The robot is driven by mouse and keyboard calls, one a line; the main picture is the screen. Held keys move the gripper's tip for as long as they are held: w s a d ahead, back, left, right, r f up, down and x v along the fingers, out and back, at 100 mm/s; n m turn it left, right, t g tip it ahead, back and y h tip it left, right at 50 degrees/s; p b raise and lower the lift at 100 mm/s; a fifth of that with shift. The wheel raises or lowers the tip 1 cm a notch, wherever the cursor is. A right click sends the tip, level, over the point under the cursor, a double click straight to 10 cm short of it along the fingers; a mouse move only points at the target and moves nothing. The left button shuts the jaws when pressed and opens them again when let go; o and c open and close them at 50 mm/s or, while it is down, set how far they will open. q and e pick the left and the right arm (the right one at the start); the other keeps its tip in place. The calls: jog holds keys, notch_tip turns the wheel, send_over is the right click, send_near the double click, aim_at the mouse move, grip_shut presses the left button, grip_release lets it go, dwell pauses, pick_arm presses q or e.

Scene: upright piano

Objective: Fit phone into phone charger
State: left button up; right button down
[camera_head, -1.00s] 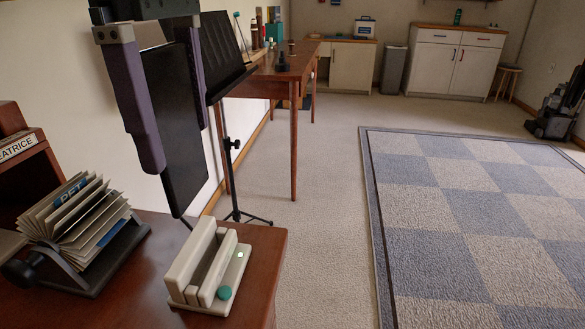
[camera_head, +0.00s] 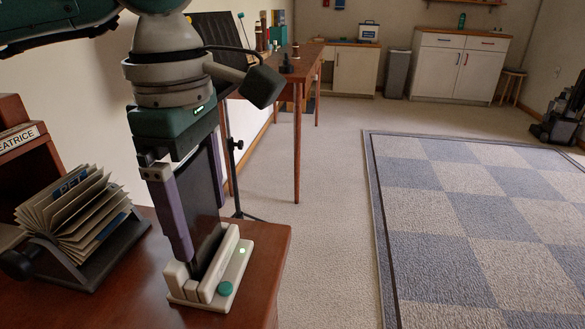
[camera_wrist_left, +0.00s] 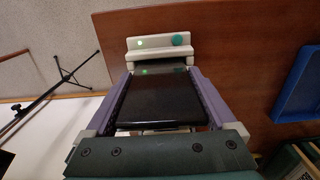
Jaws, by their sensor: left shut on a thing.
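The phone (camera_head: 202,195) is a black slab, held upright between the purple fingers of my left gripper (camera_head: 203,230). The gripper is shut on its two side edges. The cream phone charger (camera_head: 240,264) sits on the brown desk, with a lit green light and a round teal button. The phone's lower end is down at the charger's slot, and the slot's walls hide it; I cannot tell how deep it sits. In the left wrist view the phone (camera_wrist_left: 160,98) lies between both fingers, with the charger (camera_wrist_left: 147,56) just beyond its far end. My right gripper is not in view.
A card rack (camera_head: 75,225) with several cards stands left of the charger on the desk (camera_head: 135,297). A wooden organiser (camera_head: 22,150) is behind it. A black music stand (camera_head: 236,150) stands beyond the desk. A blue tray (camera_wrist_left: 298,88) shows in the left wrist view.

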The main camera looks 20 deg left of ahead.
pick_arm(q)
jog(key=shift+f, duration=0.25)
jog(key=o, duration=1.2)
jog(key=shift+r, duration=0.1)
jog(key=shift+r, duration=0.35)
notch_tip(320, 180, up, 12)
jog(key=shift+f+p, duration=0.15)
jog(key=shift+p, duration=0.8)
